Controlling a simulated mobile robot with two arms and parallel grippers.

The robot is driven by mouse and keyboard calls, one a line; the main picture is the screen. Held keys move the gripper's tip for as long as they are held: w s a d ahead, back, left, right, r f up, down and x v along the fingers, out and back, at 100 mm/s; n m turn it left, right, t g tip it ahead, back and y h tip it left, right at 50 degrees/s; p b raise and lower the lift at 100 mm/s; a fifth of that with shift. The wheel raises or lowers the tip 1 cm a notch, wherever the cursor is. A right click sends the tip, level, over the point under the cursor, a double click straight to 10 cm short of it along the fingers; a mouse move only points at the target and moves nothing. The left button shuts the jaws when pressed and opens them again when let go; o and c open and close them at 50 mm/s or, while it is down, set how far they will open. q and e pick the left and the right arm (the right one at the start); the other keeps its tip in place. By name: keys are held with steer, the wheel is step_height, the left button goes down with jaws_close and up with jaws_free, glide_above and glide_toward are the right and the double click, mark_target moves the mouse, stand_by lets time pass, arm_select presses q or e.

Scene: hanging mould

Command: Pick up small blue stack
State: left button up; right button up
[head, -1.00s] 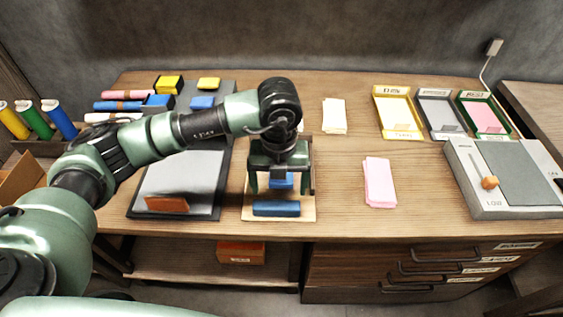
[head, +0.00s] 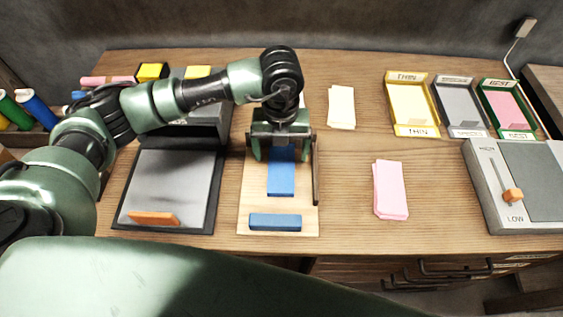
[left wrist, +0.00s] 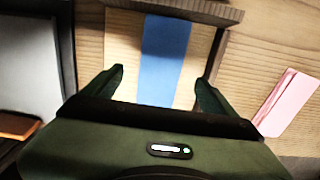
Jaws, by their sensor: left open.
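The small blue stack (head: 281,178) is a flat blue strip lying lengthwise on a light wooden board (head: 251,195). My left gripper (head: 280,156) is open over its back part, one finger to each side. The gripper and wrist hide the stack's far end in the head view. In the left wrist view the blue stack (left wrist: 166,55) runs between the open fingertips (left wrist: 160,78), with gaps on both sides. I cannot tell how high the fingers are above the board. My right gripper is not in view.
A blue bar (head: 275,221) lies across the board's front, and a dark rail (head: 316,170) edges its right side. A grey plate (head: 170,185) with an orange block is at left. Pink (head: 390,188) and cream (head: 341,106) stacks, labelled trays and a slider box (head: 484,165) are at right.

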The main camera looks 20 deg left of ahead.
mark_target(281, 166)
arm_select(q)
step_height(281, 166, down, 2)
steer(key=shift+s+f+p, duration=0.1)
steer(key=shift+s+p, duration=0.05)
steer(key=shift+p, duration=0.4)
steer(key=f, duration=0.2)
steer(key=shift+w+f, duration=0.2)
steer(key=shift+f, duration=0.15)
steer(key=shift+f+p, duration=0.25)
steer(key=shift+p, duration=0.05)
steer(key=shift+f, duration=0.1)
steer(key=c, duration=1.5)
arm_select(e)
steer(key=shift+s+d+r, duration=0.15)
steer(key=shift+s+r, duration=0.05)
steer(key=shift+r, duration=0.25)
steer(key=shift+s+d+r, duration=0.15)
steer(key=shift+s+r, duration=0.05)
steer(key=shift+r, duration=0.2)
